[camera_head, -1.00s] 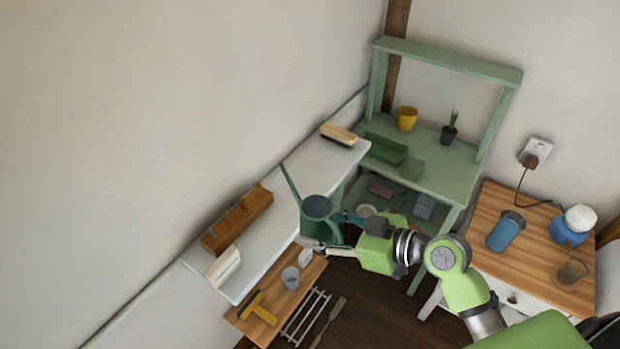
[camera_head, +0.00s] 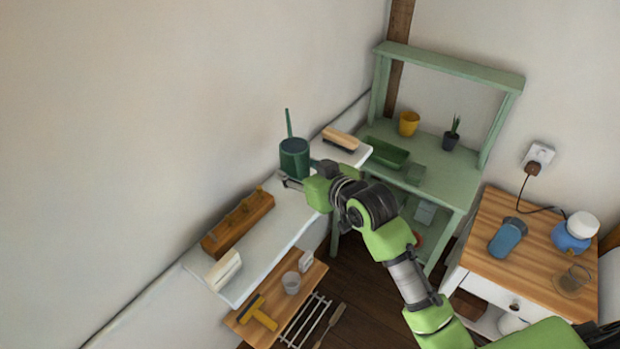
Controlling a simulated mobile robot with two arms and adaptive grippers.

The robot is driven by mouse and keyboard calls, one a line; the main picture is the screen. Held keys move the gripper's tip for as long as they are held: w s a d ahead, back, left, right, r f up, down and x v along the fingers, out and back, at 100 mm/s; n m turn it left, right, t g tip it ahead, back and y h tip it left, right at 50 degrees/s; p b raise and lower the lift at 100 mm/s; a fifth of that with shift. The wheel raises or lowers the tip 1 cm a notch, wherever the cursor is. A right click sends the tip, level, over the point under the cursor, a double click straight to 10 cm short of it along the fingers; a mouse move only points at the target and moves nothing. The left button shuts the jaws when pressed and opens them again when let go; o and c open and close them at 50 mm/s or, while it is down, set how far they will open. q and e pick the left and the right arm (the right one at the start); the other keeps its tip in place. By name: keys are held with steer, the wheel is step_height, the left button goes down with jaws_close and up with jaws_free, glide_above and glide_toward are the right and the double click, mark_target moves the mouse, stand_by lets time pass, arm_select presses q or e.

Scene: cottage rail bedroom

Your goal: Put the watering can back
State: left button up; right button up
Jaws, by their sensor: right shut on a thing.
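The dark green watering can (camera_head: 294,158) is in my right gripper, at the far part of the white wall shelf (camera_head: 262,262). It is nearly upright, with its thin spout pointing up. My right gripper (camera_head: 292,182) is shut on it from the right, at its lower side. The can is over the shelf, between the wooden box and the brush; whether its base touches the shelf I cannot tell. My left gripper is not in view.
A wooden box (camera_head: 238,224) and a white block (camera_head: 223,269) lie on the shelf's near part, a brush (camera_head: 340,139) at its far end. The green potting bench (camera_head: 440,180) stands behind my arm.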

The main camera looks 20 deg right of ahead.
steer(key=w+d+f, duration=0.1)
steer(key=w+f, duration=0.1)
steer(key=w+d+f, duration=0.3)
steer(key=w+f, duration=0.1)
steer(key=shift+d+f+p, duration=0.3)
steer(key=shift+d, duration=0.05)
steer(key=shift+w+d+f+p, duration=0.15)
steer(key=shift+f+p, duration=0.25)
steer(key=shift+f, duration=1.35)
steer(key=o, duration=1.4)
steer(key=shift+f, duration=0.2)
steer(key=shift+o, duration=0.2)
steer(key=shift+r, duration=0.1)
steer(key=v, duration=1.2)
steer(key=shift+b, duration=0.45)
